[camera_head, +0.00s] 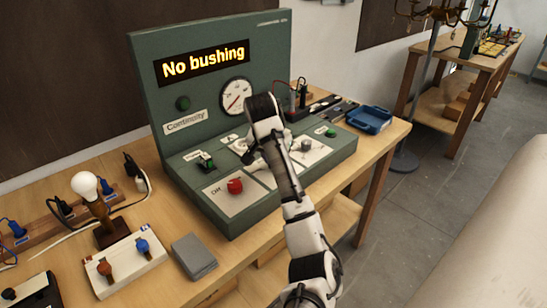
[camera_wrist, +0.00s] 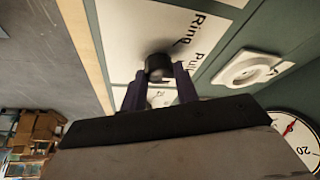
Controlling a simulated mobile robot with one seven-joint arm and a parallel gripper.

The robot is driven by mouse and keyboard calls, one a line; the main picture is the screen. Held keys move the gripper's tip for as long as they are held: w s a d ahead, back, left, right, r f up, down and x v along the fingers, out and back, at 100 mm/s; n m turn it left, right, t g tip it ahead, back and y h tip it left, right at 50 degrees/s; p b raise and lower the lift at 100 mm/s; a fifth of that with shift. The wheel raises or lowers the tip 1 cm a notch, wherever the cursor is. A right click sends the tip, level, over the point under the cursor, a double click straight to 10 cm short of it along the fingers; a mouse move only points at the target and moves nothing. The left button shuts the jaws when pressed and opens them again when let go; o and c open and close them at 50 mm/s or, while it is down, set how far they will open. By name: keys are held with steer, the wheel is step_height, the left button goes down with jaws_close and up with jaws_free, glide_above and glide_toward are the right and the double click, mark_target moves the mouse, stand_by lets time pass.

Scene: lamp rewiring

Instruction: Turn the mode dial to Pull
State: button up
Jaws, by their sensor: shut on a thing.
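The mode dial is a dark round knob (camera_wrist: 158,64) on a white plate (camera_wrist: 125,35) in the wrist view. The words "Ring" and "Pull" are printed beside it. My gripper (camera_wrist: 160,78) has one purple finger on each side of the knob and is shut on it. Which word the dial points to cannot be told. In the head view my arm comes down over the middle of the green test console (camera_head: 330,153) and hides the dial. The console's display (camera_head: 203,63) reads "No bushing".
A red button (camera_head: 235,186), a green switch (camera_head: 206,160), a grey knob (camera_head: 306,146) and a gauge (camera_head: 236,97) are close around my arm. A lamp with a bulb (camera_head: 86,186) and a grey box (camera_head: 194,256) are at left. A blue tray (camera_head: 369,119) is at right.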

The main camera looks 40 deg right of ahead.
steer(key=o, duration=1)
steer(key=p+v, duration=0.3)
steer(key=v, duration=1)
steer(key=shift+s+a+r+p, duration=0.15)
steer(key=shift+r+p, duration=0.2)
